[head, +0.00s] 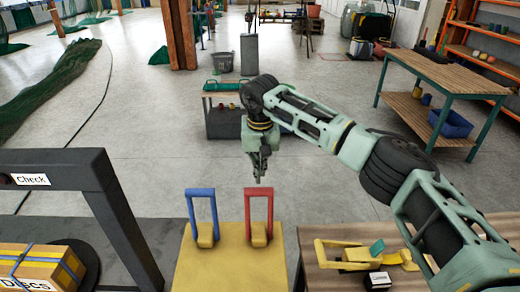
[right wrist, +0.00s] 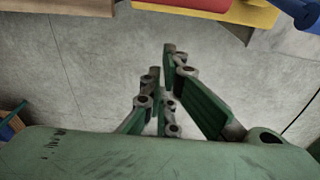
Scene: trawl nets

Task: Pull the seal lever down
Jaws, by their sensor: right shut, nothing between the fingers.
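Two upright lever handles stand on a yellow base (head: 190,272) at the bottom centre of the head view. One is a blue loop (head: 188,207), the other a red loop (head: 248,207) to its right. Neither has a readable label, so I cannot tell which is the seal lever. My right gripper (head: 258,180) points down just above and behind the top of the red loop, apart from it, shut and empty. Its shut fingers (right wrist: 165,90) also show in the right wrist view, with red, yellow and blue parts along the top edge. My left gripper is not in view.
A dark frame labelled "Check" (head: 30,180) stands at the left, with a box labelled "DISCS" (head: 45,265) beneath. At the right, a wooden table (head: 315,262) holds a yellow tool (head: 335,265). A workbench (head: 450,75) stands behind. Open floor lies beyond.

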